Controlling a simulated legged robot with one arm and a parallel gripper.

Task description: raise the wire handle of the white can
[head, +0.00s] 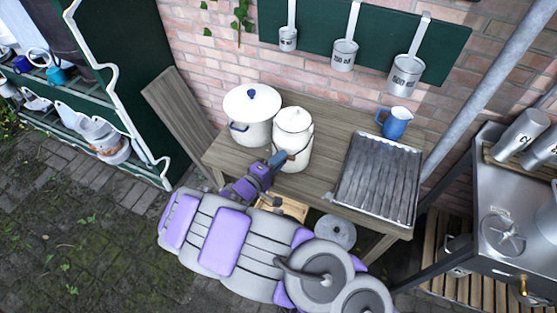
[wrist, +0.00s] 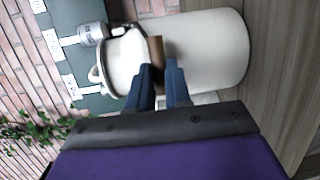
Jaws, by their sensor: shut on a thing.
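The white can (head: 291,140) stands upright on the wooden table, its lid on top. It also shows in the wrist view (wrist: 210,50), lying sideways in the picture. My gripper (head: 281,158) is at the near side of the can, below its shoulder. In the wrist view my gripper's two blue fingers (wrist: 160,70) are shut on the brown grip of the wire handle (wrist: 155,48). The grip hangs against the can's side. Part of the dark wire shows by the can's neck; the rest is hidden.
A white pot (head: 248,129) with a blue knob stands close left of the can. A ribbed metal tray (head: 378,180) and a blue jug (head: 396,123) are to the right on the table (head: 335,125). Ladles (head: 344,54) hang on the green board above.

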